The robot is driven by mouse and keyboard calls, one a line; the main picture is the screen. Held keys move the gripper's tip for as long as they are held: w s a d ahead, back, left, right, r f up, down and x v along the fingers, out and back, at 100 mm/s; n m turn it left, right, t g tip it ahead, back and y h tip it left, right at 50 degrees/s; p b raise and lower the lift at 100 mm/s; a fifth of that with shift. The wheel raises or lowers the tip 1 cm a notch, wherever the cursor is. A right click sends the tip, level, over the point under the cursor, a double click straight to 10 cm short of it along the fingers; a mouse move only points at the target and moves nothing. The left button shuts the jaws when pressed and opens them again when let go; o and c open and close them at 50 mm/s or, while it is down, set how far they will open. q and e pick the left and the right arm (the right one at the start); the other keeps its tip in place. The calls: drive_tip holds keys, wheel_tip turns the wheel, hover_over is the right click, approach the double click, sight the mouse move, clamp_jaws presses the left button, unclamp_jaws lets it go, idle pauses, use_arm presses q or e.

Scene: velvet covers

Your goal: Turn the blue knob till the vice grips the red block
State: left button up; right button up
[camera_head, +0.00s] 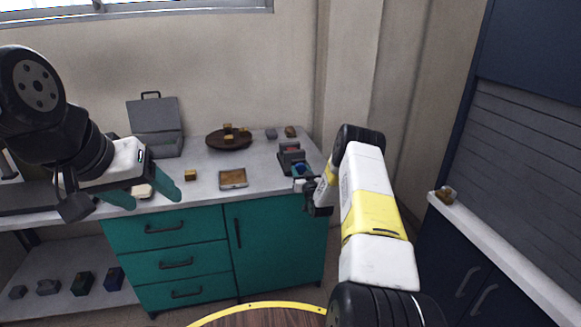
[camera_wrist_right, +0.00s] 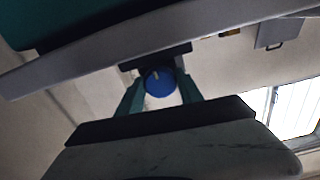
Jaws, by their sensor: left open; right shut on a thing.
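The vice (camera_head: 292,157) is a dark grey device near the right end of the grey worktop. The red block (camera_head: 293,148) shows small in its top; I cannot tell whether the jaws touch it. The blue knob (camera_head: 300,169) is on the vice's front, partly hidden by my right gripper (camera_head: 304,186). In the right wrist view the blue knob (camera_wrist_right: 159,81), with a pale mark on its face, sits between the two teal fingers of the right gripper, which is shut on it. My left gripper (camera_head: 152,194) is open and empty above the worktop's left part.
A shallow wooden tray (camera_head: 222,187) and a small wooden block lie left of the vice. A round dark turntable (camera_head: 214,142) with several small blocks stands behind. An open grey case (camera_head: 157,145) is at the back left. Teal drawers (camera_head: 181,238) are below.

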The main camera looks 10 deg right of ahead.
drive_tip(key=m, duration=0.4)
drive_tip(key=shift+f+m, duration=0.1)
drive_tip(key=shift+m, duration=0.2)
idle(0.3)
drive_tip(key=o, duration=1.4)
drive_tip(key=s, duration=0.8)
drive_tip(key=shift+d, duration=0.1)
